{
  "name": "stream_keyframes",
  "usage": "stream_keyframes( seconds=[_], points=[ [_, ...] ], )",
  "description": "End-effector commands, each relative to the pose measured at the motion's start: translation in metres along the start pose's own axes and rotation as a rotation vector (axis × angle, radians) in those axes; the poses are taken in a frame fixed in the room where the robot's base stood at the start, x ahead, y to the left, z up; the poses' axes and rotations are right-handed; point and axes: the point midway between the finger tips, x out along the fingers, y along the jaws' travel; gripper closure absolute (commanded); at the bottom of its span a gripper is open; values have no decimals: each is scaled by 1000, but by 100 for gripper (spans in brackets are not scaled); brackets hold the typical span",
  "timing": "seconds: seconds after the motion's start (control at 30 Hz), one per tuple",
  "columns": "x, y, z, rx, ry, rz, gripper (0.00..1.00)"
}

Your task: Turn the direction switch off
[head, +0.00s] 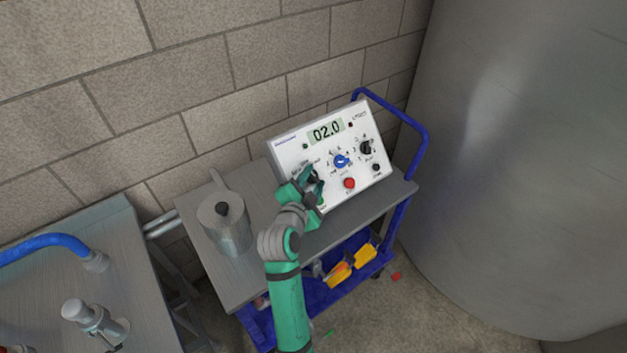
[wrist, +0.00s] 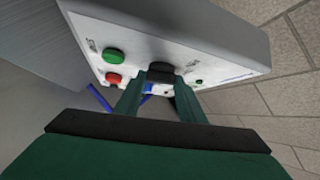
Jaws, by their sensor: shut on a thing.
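The white control box (head: 292,150) stands tilted back on the grey cart top, its display reading 02.0. My gripper (head: 313,183) is at the lower left of its front panel and hides part of it. In the wrist view my gripper (wrist: 159,82) has its two green fingers shut on a black knob (wrist: 160,68), one on each side. I take this knob to be the direction switch; its label and exact setting cannot be read. A green button (wrist: 115,55) and a red button (wrist: 114,78) sit left of it in the wrist view.
On the panel are a blue knob (head: 341,161), a black knob (head: 367,147) and a red button (head: 349,183). A grey metal jug (head: 226,232) stands left on the cart top (head: 262,286). A large tank (head: 510,170) is right, and a block wall behind.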

Motion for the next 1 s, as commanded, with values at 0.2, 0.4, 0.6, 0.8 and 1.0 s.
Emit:
stream_keyframes(
  seconds=[0.2,0.4,0.6,0.8,1.0],
  points=[
    [0,-4,1,86,-3,107,86],
    [0,-4,2,134,-4,170,86],
    [0,-5,2,155,-4,197,86],
    [0,-4,2,158,-6,202,86],
    [0,-4,2,158,-6,202,86]
  ],
)
